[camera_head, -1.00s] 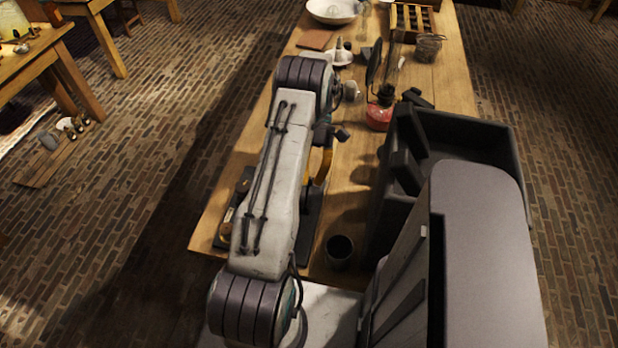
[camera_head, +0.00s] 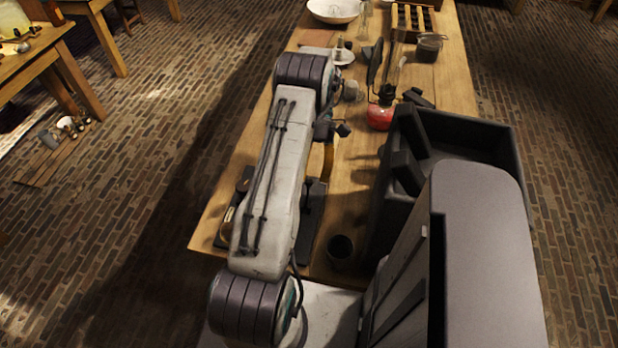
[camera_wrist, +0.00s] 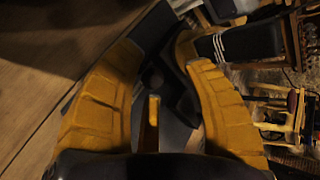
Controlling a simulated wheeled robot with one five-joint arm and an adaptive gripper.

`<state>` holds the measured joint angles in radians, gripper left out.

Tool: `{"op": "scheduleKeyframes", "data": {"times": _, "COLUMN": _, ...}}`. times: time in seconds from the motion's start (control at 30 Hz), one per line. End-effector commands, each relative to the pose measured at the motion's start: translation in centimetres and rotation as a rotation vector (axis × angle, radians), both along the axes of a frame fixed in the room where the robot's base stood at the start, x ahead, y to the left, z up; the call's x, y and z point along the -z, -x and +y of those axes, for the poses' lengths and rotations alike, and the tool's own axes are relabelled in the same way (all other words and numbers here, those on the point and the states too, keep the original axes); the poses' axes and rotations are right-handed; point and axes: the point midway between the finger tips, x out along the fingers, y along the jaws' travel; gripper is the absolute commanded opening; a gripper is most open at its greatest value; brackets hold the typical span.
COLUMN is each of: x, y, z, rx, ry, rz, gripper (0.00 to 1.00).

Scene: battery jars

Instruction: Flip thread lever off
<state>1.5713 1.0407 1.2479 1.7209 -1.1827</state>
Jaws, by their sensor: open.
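My gripper (camera_wrist: 163,58) is open, its two yellow fingers spread at left and right in the wrist view. Between them is a dark device (camera_wrist: 180,95) with a rounded dark knob (camera_wrist: 152,77) and a narrow yellow-brass piece (camera_wrist: 153,112). I cannot tell for certain which part is the thread lever, or whether it touches a finger. In the head view, a dark base (camera_head: 308,222) lies on the table, partly hidden under my arm. One yellow finger (camera_head: 328,160) shows beside my arm above it; the rest of my gripper is hidden.
The wooden table (camera_head: 350,205) also holds a dark cup (camera_head: 340,249), a red-based burner (camera_head: 380,117), a white bowl (camera_head: 333,11) and a wooden rack (camera_head: 412,20). Some bare wood shows between my arm and the bin.

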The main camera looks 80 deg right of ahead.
Motion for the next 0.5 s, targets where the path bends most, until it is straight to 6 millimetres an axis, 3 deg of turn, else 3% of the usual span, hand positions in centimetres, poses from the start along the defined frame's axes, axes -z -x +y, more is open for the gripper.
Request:
{"op": "scheduleKeyframes", "data": {"times": 0.3, "x": -5.0, "y": 0.0, "z": 0.0, "rx": 0.0, "ry": 0.004, "rz": 0.0, "gripper": 0.46}}
{"op": "scheduleKeyframes", "data": {"times": 0.5, "x": -7.3, "y": 0.0, "z": 0.0, "rx": 0.0, "ry": 0.001, "rz": 0.0, "gripper": 0.46}}
